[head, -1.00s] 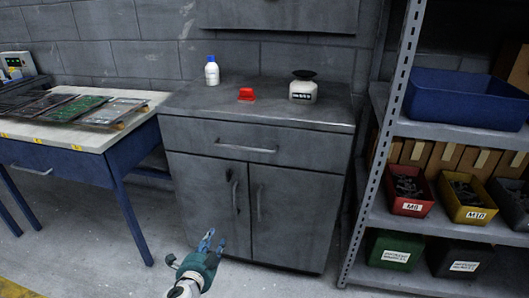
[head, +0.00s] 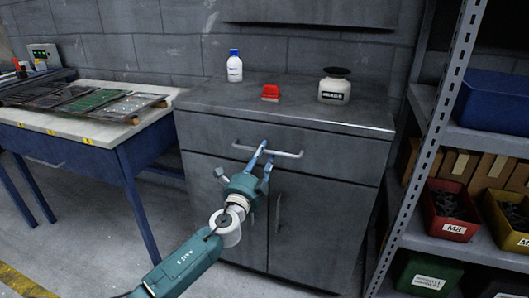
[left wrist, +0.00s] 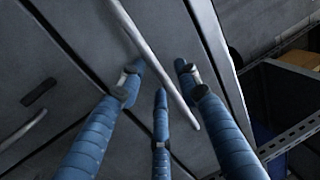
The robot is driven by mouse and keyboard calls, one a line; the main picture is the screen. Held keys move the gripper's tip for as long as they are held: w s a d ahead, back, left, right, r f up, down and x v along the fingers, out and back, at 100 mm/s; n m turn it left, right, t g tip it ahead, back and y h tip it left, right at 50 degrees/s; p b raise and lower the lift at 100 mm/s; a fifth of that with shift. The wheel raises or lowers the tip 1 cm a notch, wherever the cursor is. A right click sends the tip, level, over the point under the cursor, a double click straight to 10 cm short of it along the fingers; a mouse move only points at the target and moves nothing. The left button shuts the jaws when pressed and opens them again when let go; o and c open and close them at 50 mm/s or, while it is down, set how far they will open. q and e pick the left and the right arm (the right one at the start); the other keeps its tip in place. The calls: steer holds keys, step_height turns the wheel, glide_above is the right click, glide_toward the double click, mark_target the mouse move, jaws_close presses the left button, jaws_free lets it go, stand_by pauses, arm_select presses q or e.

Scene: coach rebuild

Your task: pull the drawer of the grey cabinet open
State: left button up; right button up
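The grey cabinet (head: 330,200) stands against the wall, with its top drawer (head: 345,165) shut flush above two doors. The drawer has a horizontal bar handle (head: 290,154), which also shows as a slanting bar in the left wrist view (left wrist: 140,40). My left gripper (head: 265,152) is at the handle in the head view, its blue fingers pointing up at the drawer front. In the left wrist view the fingers (left wrist: 160,80) are spread apart, with the bar running between one finger and the other two. I cannot tell whether they touch it. My right gripper is not in view.
A white bottle (head: 235,66), a red object (head: 270,92) and a pale jar (head: 335,88) stand on the cabinet top. A blue-legged workbench (head: 150,162) is at the left. A metal shelf rack (head: 440,105) with bins stands close at the right.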

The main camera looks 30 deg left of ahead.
arm_select(q)
steer(key=shift+x, duration=0.9)
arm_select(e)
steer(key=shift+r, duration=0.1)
arm_select(q)
jaws_close()
steer(key=shift+s+f, duration=0.1)
